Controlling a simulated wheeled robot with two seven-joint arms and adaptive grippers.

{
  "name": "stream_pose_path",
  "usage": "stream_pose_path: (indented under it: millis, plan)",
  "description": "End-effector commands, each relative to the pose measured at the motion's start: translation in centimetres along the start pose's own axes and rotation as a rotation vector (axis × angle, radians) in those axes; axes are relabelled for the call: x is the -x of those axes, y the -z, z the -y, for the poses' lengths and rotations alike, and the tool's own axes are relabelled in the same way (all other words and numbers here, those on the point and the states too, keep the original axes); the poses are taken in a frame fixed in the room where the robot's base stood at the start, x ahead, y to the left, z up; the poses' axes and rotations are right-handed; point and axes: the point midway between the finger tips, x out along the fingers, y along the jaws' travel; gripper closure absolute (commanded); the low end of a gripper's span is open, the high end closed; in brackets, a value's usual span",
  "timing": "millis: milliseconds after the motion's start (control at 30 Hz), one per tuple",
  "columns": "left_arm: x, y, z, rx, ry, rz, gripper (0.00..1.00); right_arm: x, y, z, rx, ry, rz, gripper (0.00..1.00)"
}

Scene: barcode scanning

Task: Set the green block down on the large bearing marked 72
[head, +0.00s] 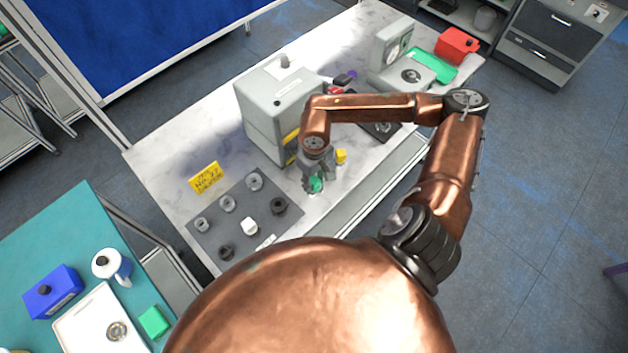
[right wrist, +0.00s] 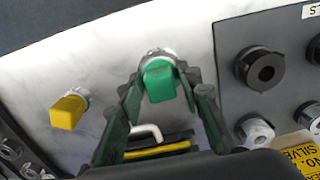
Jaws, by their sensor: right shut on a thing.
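My right gripper (head: 315,182) is low over the marble table, just right of the grey mat. Its fingers (right wrist: 160,84) are shut on the green block (right wrist: 158,80), which also shows small in the head view (head: 316,185). A silvery round rim (right wrist: 158,56) shows right behind the block in the right wrist view; I cannot tell whether the block touches it. No 72 marking is readable, so I cannot tell which bearing is the marked one. My left gripper is not in view.
A yellow block (head: 341,156) stands close by on a silvery round part. The grey mat (head: 213,240) carries several rings and a white piece (head: 249,226). A grey box-shaped machine (head: 270,105) stands behind the gripper. A yellow sign (head: 206,178) stands near the mat.

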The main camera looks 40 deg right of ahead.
Motion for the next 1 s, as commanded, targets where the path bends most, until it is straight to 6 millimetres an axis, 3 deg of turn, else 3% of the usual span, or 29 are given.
stream_pose_path:
  millis: [167,200,467,667,867,1000]
  plan:
    - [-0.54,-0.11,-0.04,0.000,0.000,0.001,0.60,-0.36,0.01,0.00,0.000,0.000,0.000,0.97]
    - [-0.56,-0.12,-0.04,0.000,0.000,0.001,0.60,-0.36,0.01,0.00,0.000,0.000,0.000,0.67]
    - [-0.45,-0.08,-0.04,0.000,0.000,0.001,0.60,-0.27,0.01,0.00,0.000,0.000,0.000,0.49]
    - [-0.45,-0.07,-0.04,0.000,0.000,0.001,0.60,-0.28,0.00,0.01,0.000,0.000,0.000,0.47]
    - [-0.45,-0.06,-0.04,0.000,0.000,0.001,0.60,-0.29,-0.01,0.01,0.000,0.000,0.000,0.35]
    - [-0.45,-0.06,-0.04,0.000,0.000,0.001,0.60,-0.29,-0.01,0.01,0.000,0.000,0.000,0.35]
